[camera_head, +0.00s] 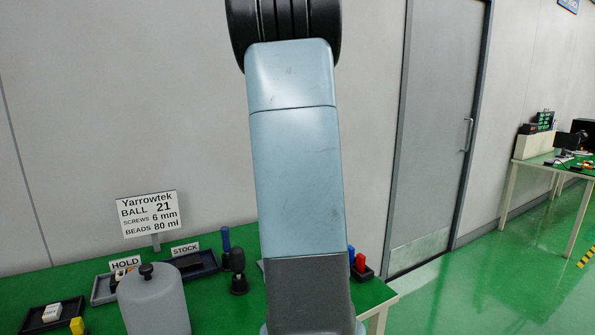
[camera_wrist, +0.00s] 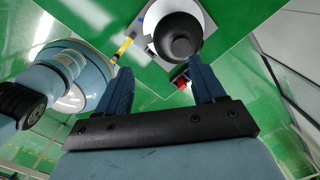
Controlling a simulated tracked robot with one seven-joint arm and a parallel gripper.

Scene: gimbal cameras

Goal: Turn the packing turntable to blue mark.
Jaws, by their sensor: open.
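In the wrist view a pale round disc (camera_wrist: 152,22), which looks like the packing turntable, lies on the green table top, partly cut off by the top edge. A dark rounded knob or post (camera_wrist: 178,36) stands over it and hides much of it. I cannot make out a blue mark on the disc. My gripper (camera_wrist: 160,65) is open, its two blue fingers spread and empty, with the dark knob beyond the gap between the tips. In the head view my arm covers the middle of the table, and neither gripper nor disc shows.
A grey canister (camera_head: 152,303) with a black knob stands at the table's front left. Behind it are dark trays (camera_head: 196,266), a sign (camera_head: 149,213) and a dark tool (camera_head: 236,266). A small holder (camera_head: 364,272) with red and blue pieces sits near the right table edge.

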